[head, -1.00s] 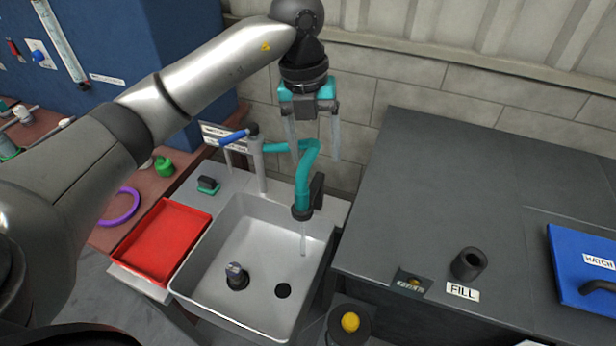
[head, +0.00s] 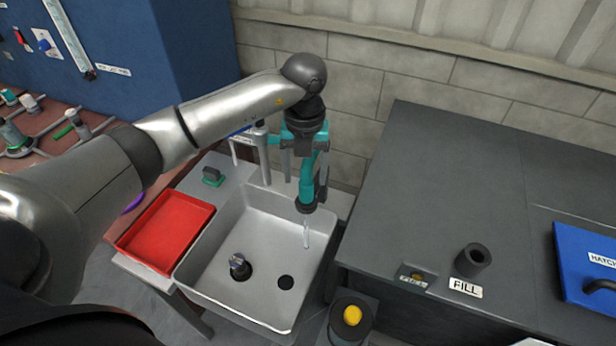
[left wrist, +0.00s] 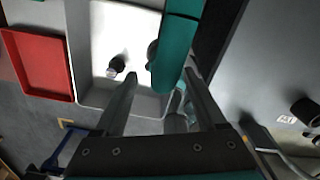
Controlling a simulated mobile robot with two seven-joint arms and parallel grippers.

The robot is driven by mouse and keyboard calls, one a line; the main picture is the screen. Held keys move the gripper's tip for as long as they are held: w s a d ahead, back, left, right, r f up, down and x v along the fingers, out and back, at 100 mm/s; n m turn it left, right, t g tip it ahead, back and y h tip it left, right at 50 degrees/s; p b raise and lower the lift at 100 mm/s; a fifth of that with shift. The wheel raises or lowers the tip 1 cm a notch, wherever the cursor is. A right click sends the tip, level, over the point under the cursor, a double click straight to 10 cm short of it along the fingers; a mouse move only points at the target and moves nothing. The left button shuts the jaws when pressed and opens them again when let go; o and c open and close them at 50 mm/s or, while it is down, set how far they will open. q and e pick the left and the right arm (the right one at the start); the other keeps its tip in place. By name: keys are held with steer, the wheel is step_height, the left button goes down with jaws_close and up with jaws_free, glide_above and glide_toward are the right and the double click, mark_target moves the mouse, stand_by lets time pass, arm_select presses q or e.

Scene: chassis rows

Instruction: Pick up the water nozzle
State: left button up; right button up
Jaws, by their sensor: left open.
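The water nozzle (head: 307,193) is a teal, bent spout with a dark end, hanging over the sink (head: 262,218). A thin clear streak, like water, runs down from its tip. My left gripper (head: 304,172) is open and points down at the spout's upper part, which it partly hides. In the left wrist view, the teal spout (left wrist: 180,45) passes between the open fingers (left wrist: 160,76), closer to the right one. I cannot tell whether a finger touches it. My right gripper is not in view.
A red tray (head: 166,230) sits left of the sink. A small dark fitting (head: 239,266) stands in the basin. A grey cabinet (head: 450,190) with a fill port (head: 473,260) and a blue hatch (head: 588,262) is to the right. The wall is close behind.

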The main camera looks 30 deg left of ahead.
mark_target(307, 183)
arm_select(q)
step_height(307, 183, down, 4)
steer(key=shift+w+r, duration=0.15)
jaws_close()
stand_by(0.6)
steer(key=shift+r, duration=0.1)
